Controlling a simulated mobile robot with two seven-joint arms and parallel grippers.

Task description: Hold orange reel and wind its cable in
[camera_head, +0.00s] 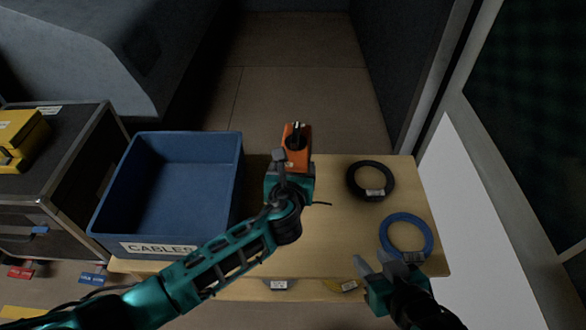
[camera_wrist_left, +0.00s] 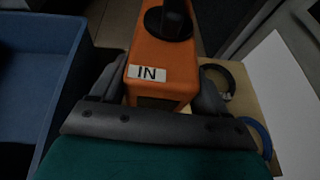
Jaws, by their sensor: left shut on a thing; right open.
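The orange reel (camera_head: 298,158) stands at the back middle of the wooden table, with a dark crank knob on its face. In the left wrist view the reel (camera_wrist_left: 160,65) carries a white "IN" label (camera_wrist_left: 147,73). My left gripper (camera_head: 288,172) is shut on the reel, one finger on each side of its body. A short black cable end (camera_head: 321,204) shows to the right of my left wrist; the rest is hidden.
A blue bin labelled "CABLES" (camera_head: 240,165) stands left on the table (camera_head: 335,235). A black cable coil (camera_head: 354,181) and a blue cable coil (camera_head: 384,232) lie at the right. A black case with a yellow box (camera_head: 20,137) is far left. The table's middle is clear.

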